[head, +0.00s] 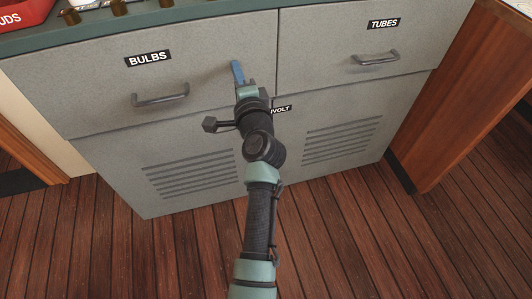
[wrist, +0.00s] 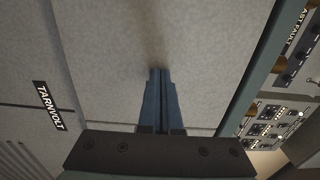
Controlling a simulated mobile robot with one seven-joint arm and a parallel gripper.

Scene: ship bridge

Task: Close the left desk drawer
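The left desk drawer (head: 100,85) has a grey front with a BULBS label (head: 148,59) and a dark bar handle (head: 160,96). Its front looks about level with the drawer beside it; I see no clear gap. My gripper (head: 237,72) is in front of its right part, right of the handle. In the wrist view the blue fingers (wrist: 160,75) are side by side, shut and empty, pointing at the plain drawer front (wrist: 110,50). Whether the tips touch it I cannot tell.
The right drawer (head: 330,40), labelled TUBES, has its own handle (head: 375,59). Vented panels (head: 190,172) are below. A green-edged top (head: 150,20) runs above, and a control panel (wrist: 275,120) shows in the wrist view. A wooden side (head: 465,90) stands right. The plank floor (head: 130,260) is clear.

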